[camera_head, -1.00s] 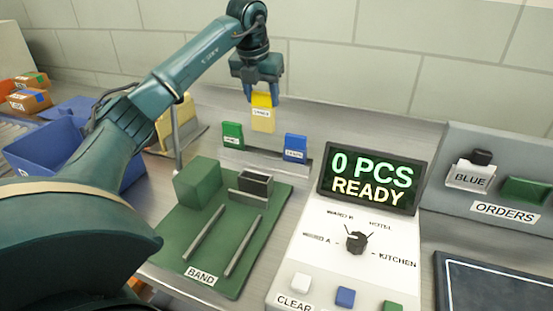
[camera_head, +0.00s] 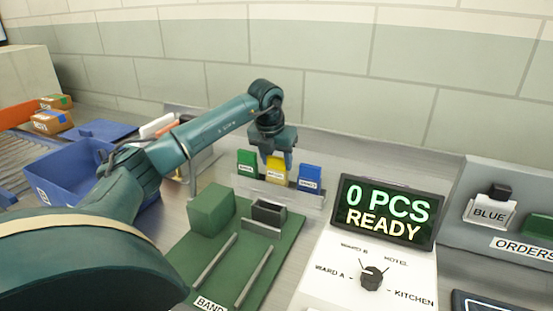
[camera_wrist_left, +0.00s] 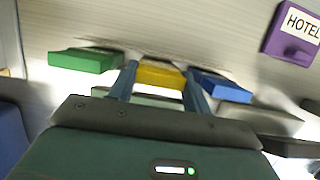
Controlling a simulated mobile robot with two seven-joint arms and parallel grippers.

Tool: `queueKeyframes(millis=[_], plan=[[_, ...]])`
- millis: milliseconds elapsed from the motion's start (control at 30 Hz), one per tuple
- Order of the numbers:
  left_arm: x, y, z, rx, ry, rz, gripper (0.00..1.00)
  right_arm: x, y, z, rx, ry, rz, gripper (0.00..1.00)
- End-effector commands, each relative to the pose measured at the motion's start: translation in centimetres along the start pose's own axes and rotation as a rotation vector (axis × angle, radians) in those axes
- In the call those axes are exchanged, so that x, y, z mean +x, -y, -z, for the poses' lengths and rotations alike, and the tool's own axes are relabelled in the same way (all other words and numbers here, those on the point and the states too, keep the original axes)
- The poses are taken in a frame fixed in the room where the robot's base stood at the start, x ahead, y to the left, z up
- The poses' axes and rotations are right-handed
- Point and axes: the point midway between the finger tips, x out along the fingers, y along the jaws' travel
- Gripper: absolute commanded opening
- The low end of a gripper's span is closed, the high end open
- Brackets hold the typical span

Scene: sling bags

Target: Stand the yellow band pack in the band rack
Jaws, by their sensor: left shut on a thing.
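The yellow band pack (camera_head: 276,171) stands between the green pack (camera_head: 247,163) and the blue pack (camera_head: 309,176) in the band rack (camera_head: 292,195). Its lower edge is behind the rack's front lip, so I cannot tell whether it touches the bottom. My left gripper (camera_head: 274,155) is shut on the yellow pack from above. In the left wrist view, the fingers (camera_wrist_left: 158,85) grip both sides of the yellow pack (camera_wrist_left: 160,76), with the green pack (camera_wrist_left: 86,60) to the left and the blue pack (camera_wrist_left: 220,87) to the right. My right gripper is not in view.
A green band fixture (camera_head: 262,253) with rails and a block lies in front of the rack. A console with a "0 PCS READY" screen (camera_head: 386,211) stands to the right. A blue bin (camera_head: 62,180) is at the left. A tiled wall rises behind.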

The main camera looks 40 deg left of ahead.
Motion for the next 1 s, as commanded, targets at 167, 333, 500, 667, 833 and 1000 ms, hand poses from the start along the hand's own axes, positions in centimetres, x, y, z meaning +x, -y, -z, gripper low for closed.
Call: queueKeyframes(millis=[167,333,500,667,833,1000], plan=[[0.3,0.0,0.1,0.000,0.000,0.000,0.54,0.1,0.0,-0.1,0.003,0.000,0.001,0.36],[0.3,0.0,0.1,0.000,-0.001,0.000,0.68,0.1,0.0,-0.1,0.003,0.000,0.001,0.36],[0.3,0.0,0.1,0.000,-0.001,0.000,0.70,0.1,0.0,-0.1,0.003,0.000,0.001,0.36],[-0.2,0.0,-0.1,0.000,0.000,0.000,0.70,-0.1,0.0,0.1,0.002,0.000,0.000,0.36],[-2.5,0.0,-0.2,-0.001,0.005,0.001,0.70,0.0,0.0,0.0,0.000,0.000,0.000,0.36],[-6.3,0.0,-0.1,0.000,0.005,0.001,0.70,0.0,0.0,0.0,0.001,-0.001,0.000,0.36]])
